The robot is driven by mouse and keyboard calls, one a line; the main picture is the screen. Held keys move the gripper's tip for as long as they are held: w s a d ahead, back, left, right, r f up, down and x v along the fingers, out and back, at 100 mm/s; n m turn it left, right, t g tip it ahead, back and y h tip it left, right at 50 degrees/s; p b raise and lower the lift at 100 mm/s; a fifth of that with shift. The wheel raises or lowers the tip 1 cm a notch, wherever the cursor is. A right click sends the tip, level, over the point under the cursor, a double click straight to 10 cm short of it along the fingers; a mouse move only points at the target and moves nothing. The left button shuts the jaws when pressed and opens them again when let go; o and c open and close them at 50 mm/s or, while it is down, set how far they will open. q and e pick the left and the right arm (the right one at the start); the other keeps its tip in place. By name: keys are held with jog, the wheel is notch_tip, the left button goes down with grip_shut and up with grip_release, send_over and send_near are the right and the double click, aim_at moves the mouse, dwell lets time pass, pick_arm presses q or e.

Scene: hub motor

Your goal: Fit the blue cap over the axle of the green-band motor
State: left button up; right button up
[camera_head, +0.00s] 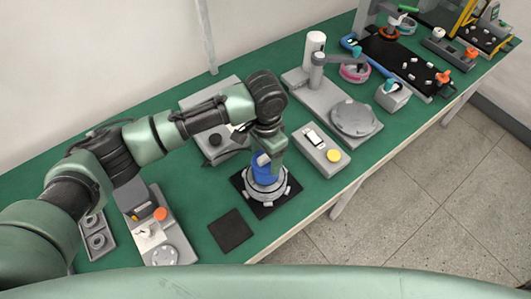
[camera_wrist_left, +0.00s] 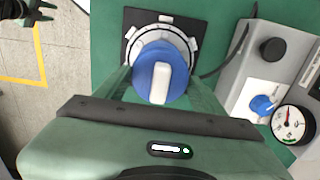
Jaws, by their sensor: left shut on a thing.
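The blue cap (camera_head: 264,174) is in my left gripper (camera_head: 265,158), which points down and is shut on its pale grip bar. In the left wrist view the cap (camera_wrist_left: 149,76) covers the middle of the motor. The motor (camera_head: 268,194) is a pale grey ring with several white tabs, and in the left wrist view its rim (camera_wrist_left: 160,34) shows past the cap. The axle is hidden under the cap. I cannot tell whether the cap touches the motor or hangs just above it. No green band can be made out.
The motor stands on a black pad (camera_head: 243,186); a second, bare black pad (camera_head: 230,231) lies nearer the front. A grey box with a yellow button (camera_head: 333,155) is at right. A dark shape (camera_wrist_left: 30,12) over the floor is possibly my right gripper.

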pick_arm(q)
jog(key=shift+f, duration=0.4)
jog(key=o, duration=1.6)
jog(key=shift+r, duration=0.1)
notch_tip(320, 180, up, 8)
jog(key=shift+f+b, duration=0.15)
jog(key=shift+b, duration=0.8)
